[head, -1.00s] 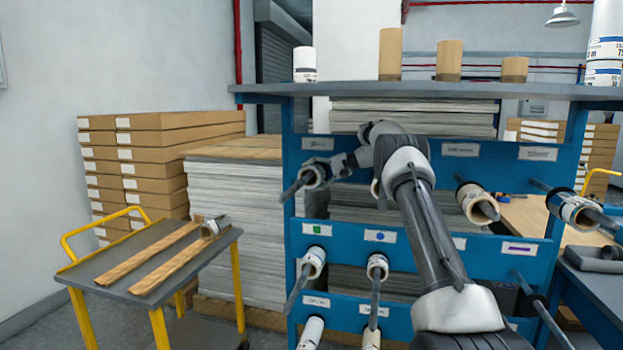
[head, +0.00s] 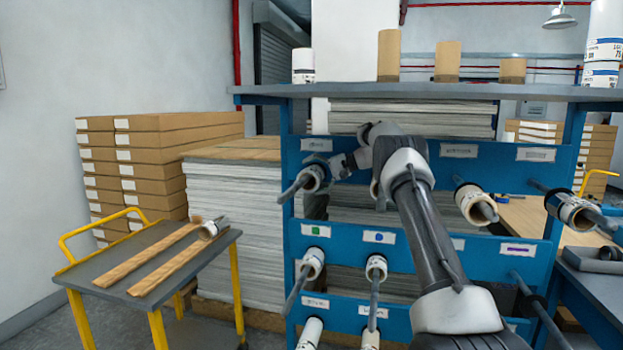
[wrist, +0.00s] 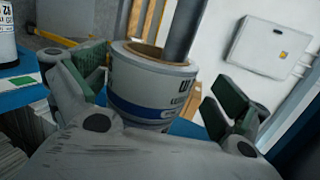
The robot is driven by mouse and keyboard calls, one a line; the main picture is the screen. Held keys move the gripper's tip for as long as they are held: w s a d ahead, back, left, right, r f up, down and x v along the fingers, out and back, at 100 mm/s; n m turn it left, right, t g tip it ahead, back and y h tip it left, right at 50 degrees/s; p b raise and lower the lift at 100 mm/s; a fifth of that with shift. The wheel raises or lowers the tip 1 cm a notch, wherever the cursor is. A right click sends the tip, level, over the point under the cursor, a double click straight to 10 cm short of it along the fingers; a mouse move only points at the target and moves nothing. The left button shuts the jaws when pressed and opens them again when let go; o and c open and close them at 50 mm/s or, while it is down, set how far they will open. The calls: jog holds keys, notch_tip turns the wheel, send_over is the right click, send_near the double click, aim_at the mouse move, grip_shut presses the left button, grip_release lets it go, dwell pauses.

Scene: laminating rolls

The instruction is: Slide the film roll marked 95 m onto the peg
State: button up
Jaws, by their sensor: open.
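A white film roll with a blue band (wrist: 150,88) sits around a grey peg (wrist: 183,32) in the wrist view. In the head view this roll (head: 313,178) is on the upper left peg (head: 291,190) of the blue rack. Its print is only partly visible, so I cannot read a length on it. My gripper (wrist: 155,97) is open, with one finger on each side of the roll. In the head view my gripper (head: 336,168) is beside the roll's right side, partly hidden by my arm. I cannot make out a 95 m mark on any roll.
Other rolls sit on pegs at the right (head: 475,203) and lower left (head: 313,262). A lower right peg (head: 532,300) looks bare. Upright rolls stand on the top shelf (head: 350,91).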

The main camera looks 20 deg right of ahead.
jog(key=v, duration=1.2)
